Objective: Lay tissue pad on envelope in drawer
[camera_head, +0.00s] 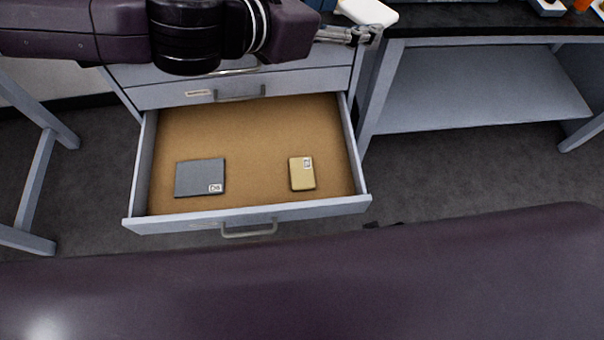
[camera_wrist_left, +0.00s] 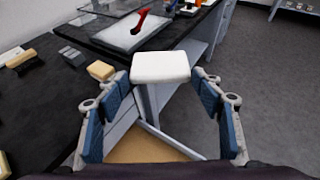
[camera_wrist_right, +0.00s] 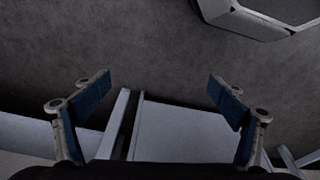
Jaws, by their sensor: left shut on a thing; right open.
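The white tissue pad (camera_head: 368,11) is held by my left gripper (camera_head: 350,36) at the top of the head view, up and to the right of the open drawer (camera_head: 250,125). It also shows in the left wrist view (camera_wrist_left: 161,67), flat between the blue-padded fingers. The drawer holds a flat grey piece with a small label (camera_head: 198,174), which looks like the envelope, on its left side. A smaller tan block with a label (camera_head: 301,176) lies to the right. My right gripper (camera_wrist_right: 155,92) is open and empty in its wrist view.
A dark worktop (camera_head: 470,20) with a grey lower shelf (camera_head: 485,90) stands right of the drawer unit. The left wrist view shows a black counter (camera_wrist_left: 60,100) with several items and a tray (camera_wrist_left: 130,32). Between the two drawer items the tan bottom is bare.

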